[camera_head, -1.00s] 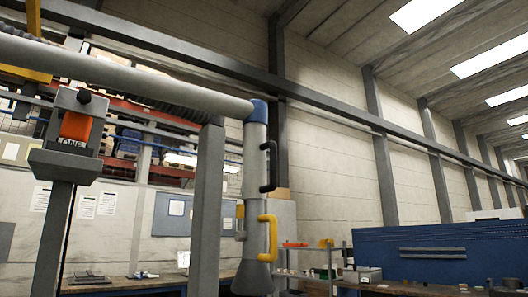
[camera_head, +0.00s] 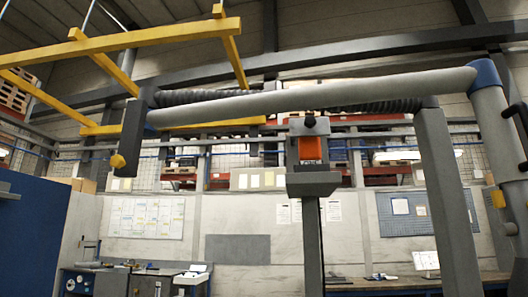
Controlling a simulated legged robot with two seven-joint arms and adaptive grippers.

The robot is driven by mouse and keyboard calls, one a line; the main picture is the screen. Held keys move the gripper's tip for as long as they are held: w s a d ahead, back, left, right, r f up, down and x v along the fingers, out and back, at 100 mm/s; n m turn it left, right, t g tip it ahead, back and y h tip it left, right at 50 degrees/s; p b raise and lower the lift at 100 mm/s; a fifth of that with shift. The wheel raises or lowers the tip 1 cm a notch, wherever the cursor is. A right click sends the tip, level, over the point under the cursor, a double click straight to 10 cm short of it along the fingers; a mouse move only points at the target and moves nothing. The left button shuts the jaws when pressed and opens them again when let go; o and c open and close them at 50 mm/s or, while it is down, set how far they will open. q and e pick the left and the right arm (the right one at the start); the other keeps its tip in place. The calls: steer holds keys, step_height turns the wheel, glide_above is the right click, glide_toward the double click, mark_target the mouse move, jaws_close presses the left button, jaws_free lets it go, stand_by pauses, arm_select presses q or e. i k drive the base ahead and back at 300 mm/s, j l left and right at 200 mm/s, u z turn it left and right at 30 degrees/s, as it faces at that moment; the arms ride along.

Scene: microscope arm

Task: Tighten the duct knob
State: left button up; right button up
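A grey duct tube (camera_head: 320,98) runs across the upper part of the view, with a blue elbow (camera_head: 484,74) at its right end and a dark ribbed hose behind it. At its left end is a grey bracket (camera_head: 131,138) with a small yellow knob (camera_head: 118,161) on its lower part. A black knob (camera_head: 310,121) sits on top of a grey post unit with an orange block (camera_head: 310,150). I cannot tell which knob the task names. Neither of my grippers shows.
A grey column (camera_head: 447,200) stands on the right beside the hanging duct pipe (camera_head: 502,135). Yellow beams (camera_head: 170,38) cross the upper left. A blue panel (camera_head: 30,230) is at the left edge. Workbenches (camera_head: 135,270) line the back wall.

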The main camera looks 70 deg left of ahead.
mark_target(117, 161)
steer(key=k+j+u, duration=0.15)
steer(key=u, duration=3.1)
